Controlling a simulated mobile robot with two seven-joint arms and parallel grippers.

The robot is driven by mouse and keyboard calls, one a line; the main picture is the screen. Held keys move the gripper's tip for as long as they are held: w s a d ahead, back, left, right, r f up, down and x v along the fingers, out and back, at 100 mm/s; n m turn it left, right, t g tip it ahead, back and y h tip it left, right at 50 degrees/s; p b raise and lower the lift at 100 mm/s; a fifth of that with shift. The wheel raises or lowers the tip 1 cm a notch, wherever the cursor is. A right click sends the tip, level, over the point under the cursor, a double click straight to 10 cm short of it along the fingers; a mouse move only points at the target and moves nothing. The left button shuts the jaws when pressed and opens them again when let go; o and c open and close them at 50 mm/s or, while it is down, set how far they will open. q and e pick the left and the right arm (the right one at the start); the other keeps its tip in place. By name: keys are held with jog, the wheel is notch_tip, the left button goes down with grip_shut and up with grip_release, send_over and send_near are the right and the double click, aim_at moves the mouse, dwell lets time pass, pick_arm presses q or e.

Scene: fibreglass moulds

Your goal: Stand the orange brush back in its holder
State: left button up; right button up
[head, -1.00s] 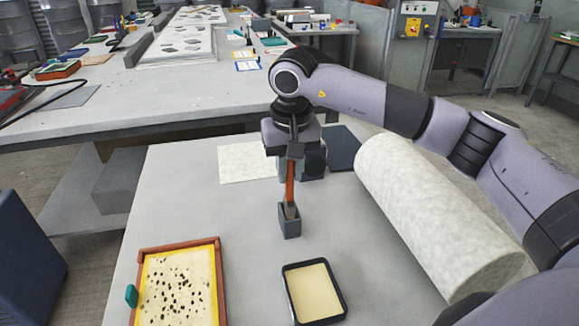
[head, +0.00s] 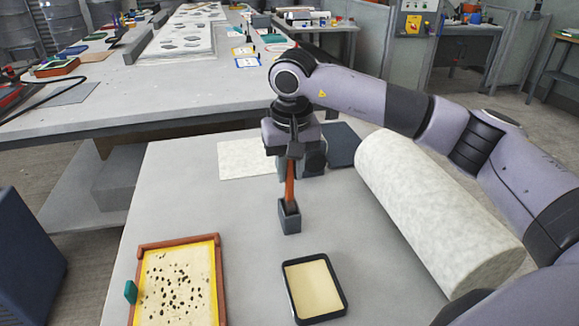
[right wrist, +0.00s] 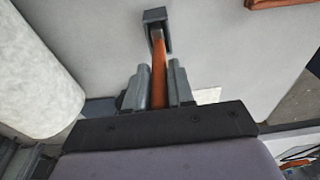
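The orange brush (head: 289,188) is upright, its lower end inside the small grey holder (head: 291,222) on the table. My right gripper (head: 291,160) is above the holder, pointing down, and shut on the brush's handle. In the right wrist view the orange handle (right wrist: 158,84) lies between the two grey fingers of the right gripper (right wrist: 160,72), and its far end enters the holder (right wrist: 154,15). The holder's walls hide the brush's lower end, so I cannot tell whether it touches the bottom. My left gripper is not in view.
A black-rimmed tray (head: 342,292) stands in front of the holder, and a wood-framed yellow panel (head: 219,290) lies to the left. A thick white roll (head: 435,215) lies to the right. A pale sheet (head: 240,160) lies behind. The table left of the holder is clear.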

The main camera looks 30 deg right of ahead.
jog(key=o, duration=0.4)
jog(key=shift+s+a+r, duration=0.1)
jog(key=shift+s+r, duration=0.1)
jog(key=shift+r, duration=1.6)
jog(key=shift+s+r, duration=0.2)
jog(key=shift+r, duration=1.55)
